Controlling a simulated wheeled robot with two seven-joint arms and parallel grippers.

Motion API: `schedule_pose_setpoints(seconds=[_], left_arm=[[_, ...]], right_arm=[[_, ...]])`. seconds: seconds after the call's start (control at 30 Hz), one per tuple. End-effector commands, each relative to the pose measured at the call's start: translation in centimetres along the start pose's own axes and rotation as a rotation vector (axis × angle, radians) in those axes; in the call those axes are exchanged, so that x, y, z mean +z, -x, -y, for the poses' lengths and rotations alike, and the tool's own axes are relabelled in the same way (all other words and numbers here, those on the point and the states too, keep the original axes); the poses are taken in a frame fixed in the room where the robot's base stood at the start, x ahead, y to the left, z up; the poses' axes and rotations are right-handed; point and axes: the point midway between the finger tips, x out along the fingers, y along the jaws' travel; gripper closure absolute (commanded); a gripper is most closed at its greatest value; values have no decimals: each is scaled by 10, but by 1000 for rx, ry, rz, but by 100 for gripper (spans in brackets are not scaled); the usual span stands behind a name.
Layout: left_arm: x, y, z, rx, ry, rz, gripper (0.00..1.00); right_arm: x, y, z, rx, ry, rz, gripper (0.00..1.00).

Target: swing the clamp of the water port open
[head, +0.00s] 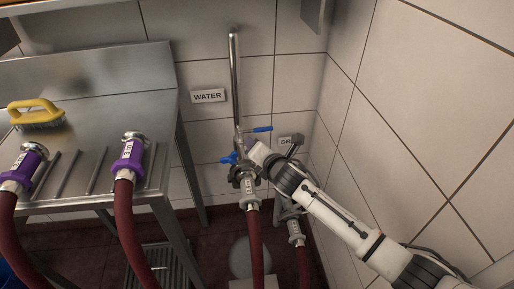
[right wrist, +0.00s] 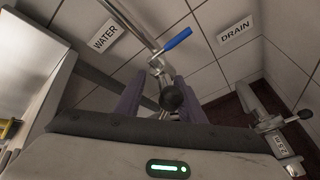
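The water port is a steel pipe (head: 235,85) coming down the wall beside the WATER sign (head: 208,96), with a blue lever (head: 262,129) and a small blue part (head: 229,159) near its lower end. A hose fitting (head: 250,188) hangs below it, with a dark red hose. The clamp itself is mostly hidden by my right gripper (head: 257,152) in the head view. In the right wrist view a black ball knob (right wrist: 171,98) lies between the two spread fingers of my right gripper (right wrist: 161,90); contact cannot be told. My left gripper is out of view.
A drain port fitting (right wrist: 278,140) with a black-knobbed lever stands right of the water port, below the DRAIN sign (right wrist: 237,28). A steel table (head: 110,85) at left holds a yellow brush (head: 36,112) and purple-collared hose ends (head: 128,158). The tiled corner wall is close at right.

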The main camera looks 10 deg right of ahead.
Motion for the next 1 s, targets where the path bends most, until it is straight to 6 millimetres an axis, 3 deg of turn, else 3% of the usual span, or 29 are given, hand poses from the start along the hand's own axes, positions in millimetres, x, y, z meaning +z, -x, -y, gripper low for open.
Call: schedule_pose_setpoints(seconds=[0.27,0.7,1.0], left_arm=[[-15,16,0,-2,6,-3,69],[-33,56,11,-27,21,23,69],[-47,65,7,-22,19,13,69]], right_arm=[[3,18,-3,-1,1,-2,64],[3,86,-4,-1,-1,-2,64],[0,103,0,0,0,0,64]])
